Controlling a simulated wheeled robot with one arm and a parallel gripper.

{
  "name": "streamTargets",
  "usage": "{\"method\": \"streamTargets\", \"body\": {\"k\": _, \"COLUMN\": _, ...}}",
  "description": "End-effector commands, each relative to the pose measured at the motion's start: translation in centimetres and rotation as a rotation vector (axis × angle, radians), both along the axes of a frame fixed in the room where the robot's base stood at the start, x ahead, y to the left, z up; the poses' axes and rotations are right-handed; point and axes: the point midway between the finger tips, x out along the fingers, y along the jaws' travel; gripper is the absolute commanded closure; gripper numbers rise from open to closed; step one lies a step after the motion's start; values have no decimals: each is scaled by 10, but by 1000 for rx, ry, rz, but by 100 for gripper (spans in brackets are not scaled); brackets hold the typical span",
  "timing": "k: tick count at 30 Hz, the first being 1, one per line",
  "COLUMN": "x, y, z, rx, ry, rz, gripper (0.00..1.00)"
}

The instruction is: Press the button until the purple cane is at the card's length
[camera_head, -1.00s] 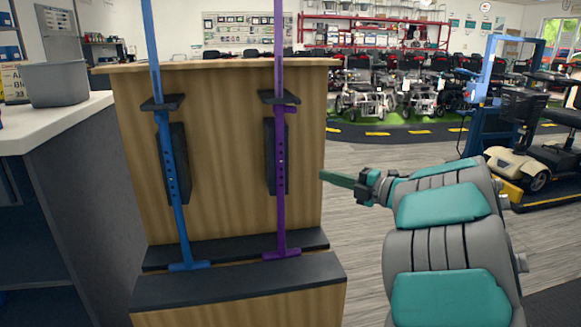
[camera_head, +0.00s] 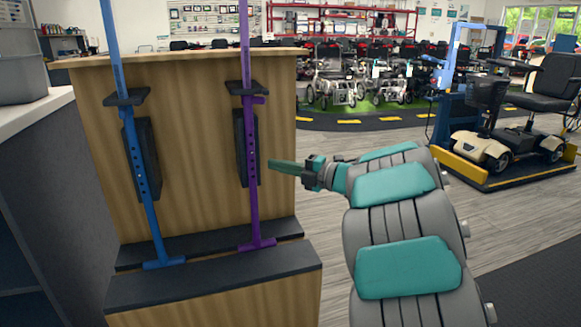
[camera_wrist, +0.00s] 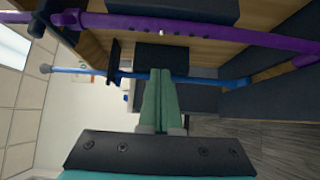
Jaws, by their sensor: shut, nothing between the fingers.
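The purple cane (camera_head: 252,170) stands upright in a wooden stand, passing through a dark bracket near its upper part. A row of small holes runs down its shaft. The blue cane (camera_head: 145,190) stands to its left. My gripper (camera_head: 270,165) is shut and empty, its green fingers pointing left, just right of the purple cane with a small gap in the picture. In the wrist view my shut fingers (camera_wrist: 160,72) point up towards the purple cane (camera_wrist: 235,36), which lies across the top; the blue cane (camera_wrist: 200,80) crosses behind the fingertips. I cannot make out a card.
The wooden stand (camera_head: 200,190) has a dark front ledge (camera_head: 215,279) and dark pads behind the canes. A white counter (camera_head: 30,112) is at the left. Open floor (camera_head: 500,230) lies to the right, with scooters and wheelchairs beyond.

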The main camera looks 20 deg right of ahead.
Motion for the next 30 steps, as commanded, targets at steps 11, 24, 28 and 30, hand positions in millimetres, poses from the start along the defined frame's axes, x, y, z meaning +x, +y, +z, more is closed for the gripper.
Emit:
{"method": "streamTargets", "body": {"k": 11, "x": 49, "y": 31, "z": 1, "rx": 2, "ry": -1, "rz": 2, "gripper": 100}}
{"method": "streamTargets", "body": {"k": 24, "x": 68, "y": 30, "z": 0, "rx": -1, "ry": 0, "rz": -1, "gripper": 100}}
{"method": "streamTargets", "body": {"k": 28, "x": 68, "y": 30, "z": 0, "rx": -1, "ry": -1, "rz": 0, "gripper": 100}}
{"method": "streamTargets", "body": {"k": 30, "x": 68, "y": 30, "z": 0, "rx": -1, "ry": -1, "rz": 0, "gripper": 100}}
